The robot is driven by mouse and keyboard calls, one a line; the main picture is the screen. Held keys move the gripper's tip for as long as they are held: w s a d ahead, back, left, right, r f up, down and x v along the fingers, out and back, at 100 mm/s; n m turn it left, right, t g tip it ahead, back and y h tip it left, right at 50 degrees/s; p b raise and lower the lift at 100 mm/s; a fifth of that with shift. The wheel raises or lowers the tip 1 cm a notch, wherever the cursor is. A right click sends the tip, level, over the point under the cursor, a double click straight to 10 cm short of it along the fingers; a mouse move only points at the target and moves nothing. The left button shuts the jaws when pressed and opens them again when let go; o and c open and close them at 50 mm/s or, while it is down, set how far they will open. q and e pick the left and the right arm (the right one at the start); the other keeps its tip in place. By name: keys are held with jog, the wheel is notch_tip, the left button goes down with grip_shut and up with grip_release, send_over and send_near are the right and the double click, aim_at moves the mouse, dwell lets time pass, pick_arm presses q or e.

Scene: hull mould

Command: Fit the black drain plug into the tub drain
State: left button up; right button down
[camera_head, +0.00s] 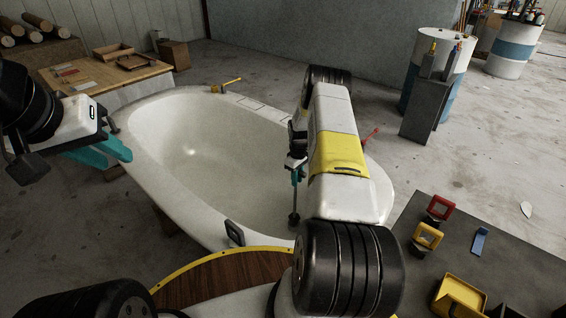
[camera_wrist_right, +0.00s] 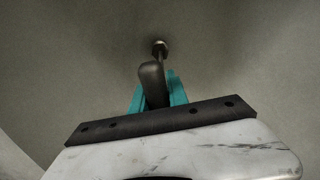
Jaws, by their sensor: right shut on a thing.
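The white tub (camera_head: 165,150) stands in the middle of the head view. My right gripper (camera_head: 296,172) reaches down inside the tub's near right part. In the right wrist view its teal fingers (camera_wrist_right: 158,92) are shut on a dark rounded piece, which I take for the black drain plug (camera_wrist_right: 151,78). A small round metallic piece (camera_wrist_right: 160,48) shows just beyond it against the tub surface; I cannot tell whether the two touch. In the head view a thin dark shape (camera_head: 294,200) hangs below the gripper. My left gripper (camera_head: 118,156) is open and empty by the tub's left rim.
A dark fitting (camera_head: 234,232) is on the near rim. A yellow-handled tool (camera_head: 226,86) lies on the far rim. A grey bench (camera_head: 500,250) with red and yellow holders is at right. A wooden-topped table (camera_head: 100,75) stands behind left. The tub's middle is clear.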

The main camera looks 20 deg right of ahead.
jog(key=shift+f, duration=1.6)
jog(key=shift+c, duration=2)
grip_release()
jog(key=shift+r, duration=7)
